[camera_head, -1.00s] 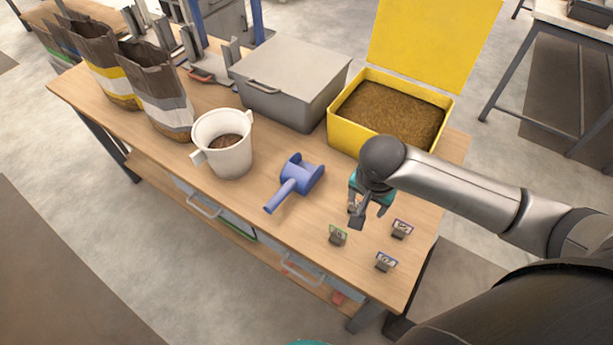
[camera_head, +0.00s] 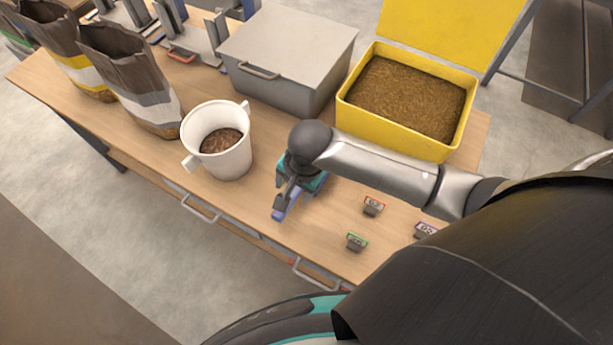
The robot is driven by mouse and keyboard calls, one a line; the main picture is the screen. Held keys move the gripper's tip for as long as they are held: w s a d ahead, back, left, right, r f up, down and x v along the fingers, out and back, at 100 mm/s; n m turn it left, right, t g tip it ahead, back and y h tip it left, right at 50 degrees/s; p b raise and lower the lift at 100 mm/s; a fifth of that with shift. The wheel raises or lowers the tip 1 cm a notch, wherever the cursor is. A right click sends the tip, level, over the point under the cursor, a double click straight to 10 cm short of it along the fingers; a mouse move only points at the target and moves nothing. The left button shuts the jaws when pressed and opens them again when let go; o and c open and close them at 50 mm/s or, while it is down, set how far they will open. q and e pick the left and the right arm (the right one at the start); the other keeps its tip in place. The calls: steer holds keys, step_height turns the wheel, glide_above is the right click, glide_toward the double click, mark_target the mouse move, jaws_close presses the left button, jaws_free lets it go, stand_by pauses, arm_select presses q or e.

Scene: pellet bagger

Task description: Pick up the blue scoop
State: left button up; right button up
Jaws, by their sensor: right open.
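The blue scoop (camera_head: 291,208) lies on the wooden table (camera_head: 240,192), to the right of the white bucket. Most of it is hidden under my right gripper and wrist; part of its handle shows near the table's front edge. My right gripper (camera_head: 281,207) is over the scoop, pointing down, with its fingers open around or just above the handle. I cannot tell whether the fingers touch it. My left gripper is not in view.
A white bucket (camera_head: 229,161) with pellets stands left of the scoop. A yellow bin (camera_head: 452,145) of pellets and a grey lidded box (camera_head: 285,48) stand behind. Small label holders (camera_head: 356,242) sit at the front right. Open bags (camera_head: 138,75) stand at the left.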

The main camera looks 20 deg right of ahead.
mark_target(292, 195)
steer(key=shift+w+f, duration=0.1)
steer(key=shift+f, duration=0.55)
steer(key=shift+a+f, duration=0.1)
steer(key=shift+f, duration=0.3)
steer(key=f+b, duration=0.1)
steer(key=w+f, duration=0.1)
steer(key=f, duration=0.1)
steer(key=shift+f+b, duration=0.25)
steer(key=shift+b, duration=0.1)
steer(key=shift+w+f, duration=0.1)
steer(key=shift+f, duration=0.45)
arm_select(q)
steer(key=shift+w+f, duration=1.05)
arm_select(e)
jaws_close()
